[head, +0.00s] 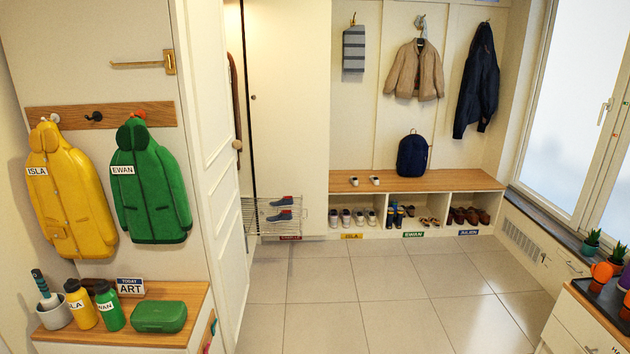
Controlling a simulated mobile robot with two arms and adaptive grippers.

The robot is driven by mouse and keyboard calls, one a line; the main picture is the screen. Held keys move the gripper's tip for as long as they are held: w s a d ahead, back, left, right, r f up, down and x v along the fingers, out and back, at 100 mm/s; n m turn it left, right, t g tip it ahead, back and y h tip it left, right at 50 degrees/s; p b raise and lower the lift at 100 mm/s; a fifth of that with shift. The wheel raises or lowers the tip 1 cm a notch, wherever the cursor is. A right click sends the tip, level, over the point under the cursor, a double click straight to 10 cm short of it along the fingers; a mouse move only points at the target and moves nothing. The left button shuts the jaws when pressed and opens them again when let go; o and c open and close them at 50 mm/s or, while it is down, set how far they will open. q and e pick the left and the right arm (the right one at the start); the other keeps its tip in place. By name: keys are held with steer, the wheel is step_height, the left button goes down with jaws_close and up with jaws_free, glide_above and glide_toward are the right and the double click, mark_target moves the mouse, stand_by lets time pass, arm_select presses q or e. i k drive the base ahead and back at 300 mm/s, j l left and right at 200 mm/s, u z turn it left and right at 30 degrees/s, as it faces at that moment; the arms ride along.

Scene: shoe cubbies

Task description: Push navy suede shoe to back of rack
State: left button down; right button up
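A wire rack (249,217) stands against the cream cupboard, left of the bench. Two small dark blue shoes rest on it, the upper shoe (283,201) above the lower shoe (279,216). Both show a reddish patch at the right end. They lie toward the right part of the rack. Which one is the navy suede shoe, and their material, I cannot tell at this size. Neither of my grippers is in view.
A wooden bench (460,181) with shoe cubbies is right of the rack. The tiled floor (370,285) before both is clear. A white door (215,150) stands left of the rack. A low cabinet with bottles (82,304) is front left, a dark tray (597,297) front right.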

mark_target(286, 201)
steer(key=i, duration=2)
